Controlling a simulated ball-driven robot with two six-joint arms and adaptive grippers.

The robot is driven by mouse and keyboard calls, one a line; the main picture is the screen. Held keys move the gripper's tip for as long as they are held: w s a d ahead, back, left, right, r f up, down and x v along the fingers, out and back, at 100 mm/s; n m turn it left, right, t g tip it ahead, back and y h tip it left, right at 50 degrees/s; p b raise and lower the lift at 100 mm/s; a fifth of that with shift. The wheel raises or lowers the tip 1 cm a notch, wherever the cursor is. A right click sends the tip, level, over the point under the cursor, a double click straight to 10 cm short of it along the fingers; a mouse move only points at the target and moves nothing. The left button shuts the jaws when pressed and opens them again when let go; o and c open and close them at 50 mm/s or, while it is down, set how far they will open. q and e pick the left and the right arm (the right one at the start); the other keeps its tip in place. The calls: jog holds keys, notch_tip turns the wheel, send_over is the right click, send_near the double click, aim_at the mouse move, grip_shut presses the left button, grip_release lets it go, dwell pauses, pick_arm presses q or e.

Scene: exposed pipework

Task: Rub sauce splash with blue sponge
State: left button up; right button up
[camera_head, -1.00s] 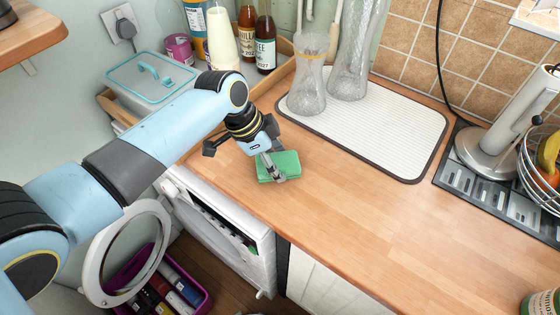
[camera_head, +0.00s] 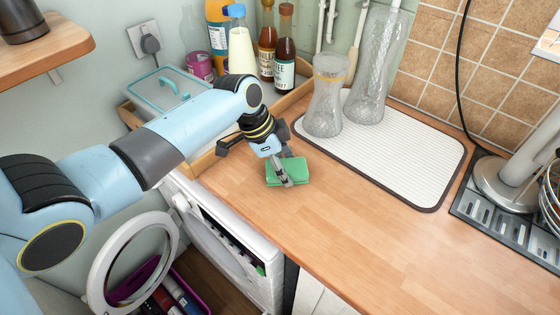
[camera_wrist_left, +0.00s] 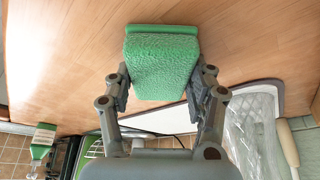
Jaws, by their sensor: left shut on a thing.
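A green sponge (camera_head: 288,171) is on or just above the wooden worktop (camera_head: 330,235), near its left end. It looks green, not blue. My left gripper (camera_head: 282,176) reaches down over the sponge and is shut on it. In the left wrist view the sponge (camera_wrist_left: 160,65) sits between the two fingers (camera_wrist_left: 161,82), one on each side. I see no sauce splash; whether the sponge or gripper covers it, I cannot tell. My right gripper is not in view.
A white ribbed mat (camera_head: 410,160) with two glass vessels (camera_head: 325,100) lies behind and right of the sponge. Bottles (camera_head: 285,50) and a lidded box (camera_head: 160,90) stand at the back left. The worktop's front is clear.

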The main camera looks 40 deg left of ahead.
aim_at(297, 175)
pick_arm(q)
jog(key=shift+s+d+f+p, duration=0.15)
jog(key=shift+d+p, duration=0.25)
jog(key=shift+d, duration=0.9)
jog(key=shift+s+d+r+p, duration=0.1)
jog(key=shift+d+p, duration=0.3)
jog(key=shift+d, duration=0.95)
jog(key=shift+s+d+f+p, duration=0.15)
jog(key=shift+d+p, duration=0.25)
jog(key=shift+d, duration=0.9)
jog(key=shift+s+d+r+p, duration=0.1)
jog(key=shift+d+r+p, duration=0.15)
jog(key=shift+d, duration=0.6)
jog(key=shift+d+f, duration=0.15)
jog(key=shift+d, duration=0.9)
jog(key=shift+w+a, duration=0.2)
jog(key=shift+a, duration=1.85)
jog(key=shift+w+a, duration=0.15)
jog(key=shift+a, duration=1.85)
jog(key=shift+w+a, duration=0.1)
jog(key=shift+a, duration=1.8)
jog(key=shift+r, duration=3.05)
